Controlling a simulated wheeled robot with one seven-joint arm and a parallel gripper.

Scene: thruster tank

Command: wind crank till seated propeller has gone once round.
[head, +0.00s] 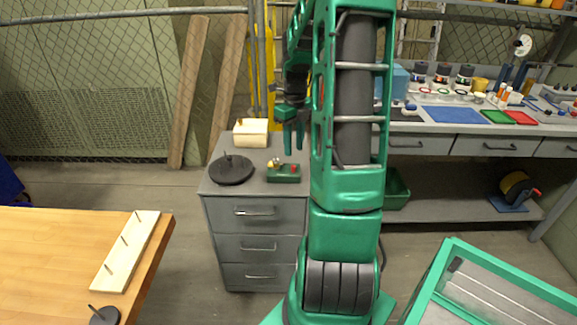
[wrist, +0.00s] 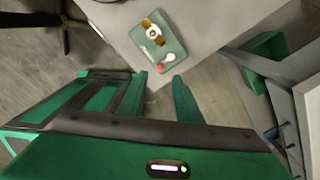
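A small green unit (head: 284,174) sits on the grey cabinet top, and it also shows in the wrist view (wrist: 172,46). A brass-coloured propeller (wrist: 152,30) with a pale hub is on its far part in the wrist view. A crank with a pale disc and a red knob (wrist: 160,69) is at its near end; the red knob (head: 295,168) is at the right in the head view. My gripper (head: 293,148) points down above the cabinet. Its fingers (wrist: 159,75) are apart with nothing between them, short of the crank and not touching it.
The cabinet top (head: 212,186) also bears a black disc (head: 232,170) with a peg and a cream block (head: 251,132) with a peg. A wooden table (head: 40,255) with a pegged board (head: 127,252) stands at left. A cluttered workbench (head: 430,127) is at right.

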